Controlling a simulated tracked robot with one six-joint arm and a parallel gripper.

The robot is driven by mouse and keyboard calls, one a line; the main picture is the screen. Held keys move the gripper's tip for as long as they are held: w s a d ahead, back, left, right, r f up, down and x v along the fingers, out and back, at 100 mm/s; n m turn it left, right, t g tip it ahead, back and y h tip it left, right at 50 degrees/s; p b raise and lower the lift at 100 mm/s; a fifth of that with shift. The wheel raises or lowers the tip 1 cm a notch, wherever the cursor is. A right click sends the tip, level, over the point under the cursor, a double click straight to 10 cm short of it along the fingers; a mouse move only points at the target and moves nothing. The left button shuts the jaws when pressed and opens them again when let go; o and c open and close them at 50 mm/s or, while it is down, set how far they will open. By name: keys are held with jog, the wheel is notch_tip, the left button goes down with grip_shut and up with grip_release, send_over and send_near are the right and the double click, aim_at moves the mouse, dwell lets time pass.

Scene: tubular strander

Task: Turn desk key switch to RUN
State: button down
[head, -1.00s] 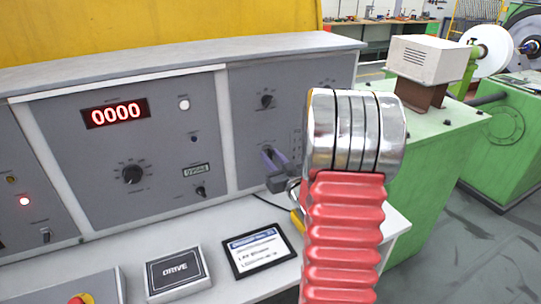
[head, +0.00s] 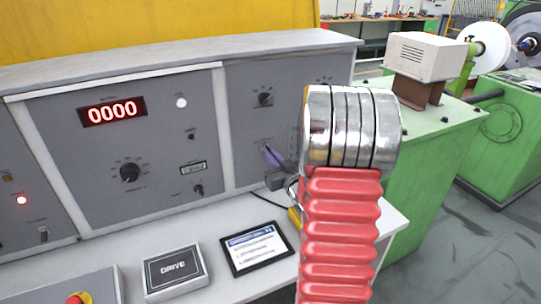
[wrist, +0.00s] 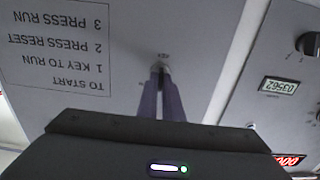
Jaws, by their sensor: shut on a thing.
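The key switch (wrist: 160,69) is on the grey desk panel, seen upside down in the wrist view. My gripper (wrist: 160,88) reaches straight at it, with its two purple fingers close together on the key switch. The fingertips hide most of the key, so its exact angle cannot be read. In the head view my gripper (head: 270,156) meets the right-hand panel below a black knob (head: 265,99). The red and chrome arm in front is mine and covers part of that panel.
A printed label (wrist: 62,50) beside the switch reads "TO START, 1 KEY TO RUN, 2 PRESS RESET, 3 PRESS RUN". The red display (head: 112,111) shows 0000. A DRIVE box (head: 176,269) and a tablet (head: 256,247) lie on the desk shelf. A red button (head: 78,298) is at lower left.

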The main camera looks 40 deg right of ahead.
jog(key=shift+m, duration=0.4)
jog(key=m, duration=0.8)
jog(key=shift+f, duration=0.1)
jog(key=shift+d, duration=0.1)
dwell(0.4)
jog(key=c, duration=1.9)
grip_release()
jog(key=shift+s, duration=0.1)
